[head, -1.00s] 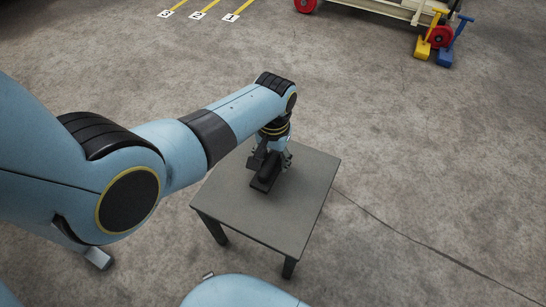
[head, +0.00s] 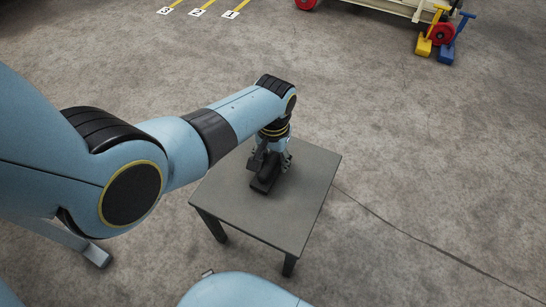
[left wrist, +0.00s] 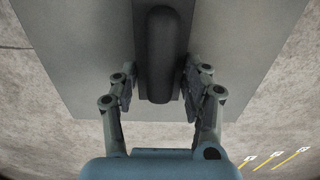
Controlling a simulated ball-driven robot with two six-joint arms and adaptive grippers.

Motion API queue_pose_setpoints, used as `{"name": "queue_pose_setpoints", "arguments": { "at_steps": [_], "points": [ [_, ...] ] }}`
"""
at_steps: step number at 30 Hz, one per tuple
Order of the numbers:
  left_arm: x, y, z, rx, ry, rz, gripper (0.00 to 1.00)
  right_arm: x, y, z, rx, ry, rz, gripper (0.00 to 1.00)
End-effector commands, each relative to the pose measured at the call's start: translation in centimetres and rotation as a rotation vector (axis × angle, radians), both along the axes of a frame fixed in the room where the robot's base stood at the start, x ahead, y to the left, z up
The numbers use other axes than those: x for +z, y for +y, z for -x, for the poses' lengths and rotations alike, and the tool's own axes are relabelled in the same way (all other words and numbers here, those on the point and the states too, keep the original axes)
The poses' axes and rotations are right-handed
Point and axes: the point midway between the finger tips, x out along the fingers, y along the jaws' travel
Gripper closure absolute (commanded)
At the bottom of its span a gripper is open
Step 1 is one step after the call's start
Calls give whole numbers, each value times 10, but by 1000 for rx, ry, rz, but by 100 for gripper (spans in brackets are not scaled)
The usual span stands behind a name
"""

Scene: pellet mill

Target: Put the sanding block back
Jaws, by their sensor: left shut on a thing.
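The sanding block (head: 263,185) is a dark block with a rounded black grip along its top. It is at the small grey table (head: 296,213), over the left-back part of its top; I cannot tell if it touches the surface. My left gripper (head: 270,164) points down over it, shut on it. In the left wrist view the block's grip (left wrist: 163,50) lies between the two fingers of my left gripper (left wrist: 163,78), and the table top (left wrist: 240,45) is behind it. My right gripper is not in view.
Floor labels 1, 2 and 3 (head: 197,13) with yellow stripes lie at the back. A cart with red wheels (head: 441,33) stands back right beside a yellow chock (head: 424,45) and a blue chock (head: 447,51). A dark line crosses the floor at right. The table's right half is clear.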

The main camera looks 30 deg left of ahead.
Motion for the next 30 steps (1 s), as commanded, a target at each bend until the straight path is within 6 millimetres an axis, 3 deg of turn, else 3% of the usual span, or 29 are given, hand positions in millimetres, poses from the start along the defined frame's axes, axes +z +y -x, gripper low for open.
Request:
{"name": "queue_pose_setpoints", "arguments": {
  "at_steps": [25,26,30],
  "points": [
    [-7,0,-1,0,-1,0,100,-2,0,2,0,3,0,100],
    [-7,0,-1,0,-1,0,52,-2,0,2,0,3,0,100],
    [-7,0,-1,0,-1,0,34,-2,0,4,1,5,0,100]
  ]
}}
